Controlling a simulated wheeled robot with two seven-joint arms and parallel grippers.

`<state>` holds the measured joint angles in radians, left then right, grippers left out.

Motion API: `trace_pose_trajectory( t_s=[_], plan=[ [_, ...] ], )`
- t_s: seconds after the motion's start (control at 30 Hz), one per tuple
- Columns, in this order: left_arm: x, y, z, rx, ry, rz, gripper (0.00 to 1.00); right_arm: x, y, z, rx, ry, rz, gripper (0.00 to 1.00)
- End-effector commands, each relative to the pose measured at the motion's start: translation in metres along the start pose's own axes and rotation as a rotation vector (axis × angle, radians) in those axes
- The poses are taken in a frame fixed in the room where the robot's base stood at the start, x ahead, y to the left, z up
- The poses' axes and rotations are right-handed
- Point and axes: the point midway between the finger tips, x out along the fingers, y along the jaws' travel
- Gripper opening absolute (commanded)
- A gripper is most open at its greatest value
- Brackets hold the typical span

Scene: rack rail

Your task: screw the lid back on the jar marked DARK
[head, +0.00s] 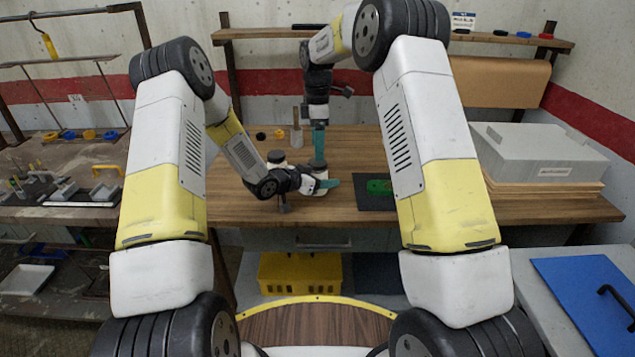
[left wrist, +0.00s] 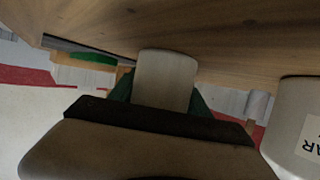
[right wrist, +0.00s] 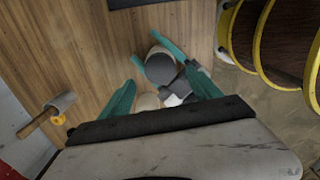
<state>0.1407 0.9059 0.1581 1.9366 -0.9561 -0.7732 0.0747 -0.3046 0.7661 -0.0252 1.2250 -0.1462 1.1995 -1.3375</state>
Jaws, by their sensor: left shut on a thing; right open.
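My left gripper (head: 326,184) is shut on a pale jar (left wrist: 165,80), low over the wooden bench. In the right wrist view the held jar (right wrist: 160,68) shows a round dark top; I cannot tell whether it is a lid or an open mouth. A second pale jar (left wrist: 298,125) stands beside it, its label partly cut off, showing "AR" upside down. In the head view a dark-topped jar (head: 277,157) stands left of the grippers. My right gripper (right wrist: 160,88) is open, pointing down over the held jar, its fingers apart around that area. No label shows on the held jar.
A small black round piece (head: 260,136), a yellow ring (head: 279,134) and a wooden-handled tool (head: 297,135) lie at the back of the bench. A dark mat with a green piece (head: 379,187) lies to the right.

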Motion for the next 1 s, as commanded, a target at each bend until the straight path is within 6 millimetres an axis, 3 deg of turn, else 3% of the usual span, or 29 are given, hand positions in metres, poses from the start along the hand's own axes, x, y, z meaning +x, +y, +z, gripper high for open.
trace_pose_trajectory(
  t_s=[0.33, 0.7, 1.0],
  plan=[
    [0.000, 0.000, -0.001, 0.000, 0.001, 0.000, 0.00, -0.002, 0.000, 0.000, 0.009, -0.003, -0.002, 0.69],
    [0.000, 0.000, -0.001, 0.001, 0.001, 0.000, 0.00, -0.032, 0.000, 0.000, 0.102, -0.003, -0.001, 0.69],
    [0.000, 0.000, -0.001, 0.001, 0.001, 0.000, 0.00, -0.035, 0.000, 0.000, 0.110, 0.000, 0.000, 0.69]
  ],
)
